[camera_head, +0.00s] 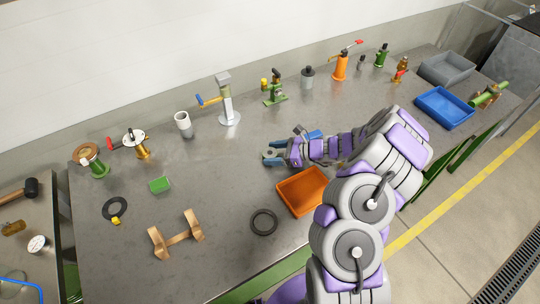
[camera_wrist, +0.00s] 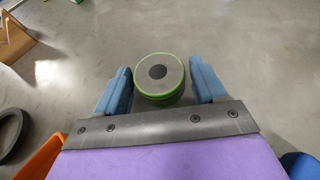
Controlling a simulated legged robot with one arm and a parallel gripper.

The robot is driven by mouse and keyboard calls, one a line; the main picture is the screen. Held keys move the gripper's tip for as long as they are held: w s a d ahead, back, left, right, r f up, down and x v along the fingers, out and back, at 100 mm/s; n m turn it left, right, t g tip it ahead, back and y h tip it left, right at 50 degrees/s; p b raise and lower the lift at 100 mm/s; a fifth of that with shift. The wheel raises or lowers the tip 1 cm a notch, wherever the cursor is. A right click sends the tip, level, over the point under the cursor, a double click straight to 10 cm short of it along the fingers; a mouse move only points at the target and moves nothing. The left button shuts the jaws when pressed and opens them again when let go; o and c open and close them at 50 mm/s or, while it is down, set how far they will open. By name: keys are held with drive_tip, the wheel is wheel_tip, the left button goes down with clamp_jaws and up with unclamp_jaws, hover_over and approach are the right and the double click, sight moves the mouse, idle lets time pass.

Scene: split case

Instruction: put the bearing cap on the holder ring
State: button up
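A round grey disc with a green rim and a dark centre (camera_wrist: 159,73), possibly the bearing cap, shows between my blue fingers in the wrist view. My gripper (camera_wrist: 159,88) has its fingers spread, one on each side of it. Only thin gaps show beside the disc, so I cannot tell whether the fingers touch it. In the head view my gripper (camera_head: 271,157) is above the middle of the table, pointing left, and the disc cannot be made out. A brown ring on a green stand (camera_head: 88,152) is at the far left. I cannot tell which ring is the holder ring.
An orange tray (camera_head: 280,188) and a black ring (camera_head: 264,236) lie in front of my gripper. A tan bracket (camera_head: 178,238), a green block (camera_head: 159,184) and another dark ring (camera_head: 106,206) are to the left. Several fixtures line the back.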

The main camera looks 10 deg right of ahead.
drive_tip(key=c, duration=1.1)
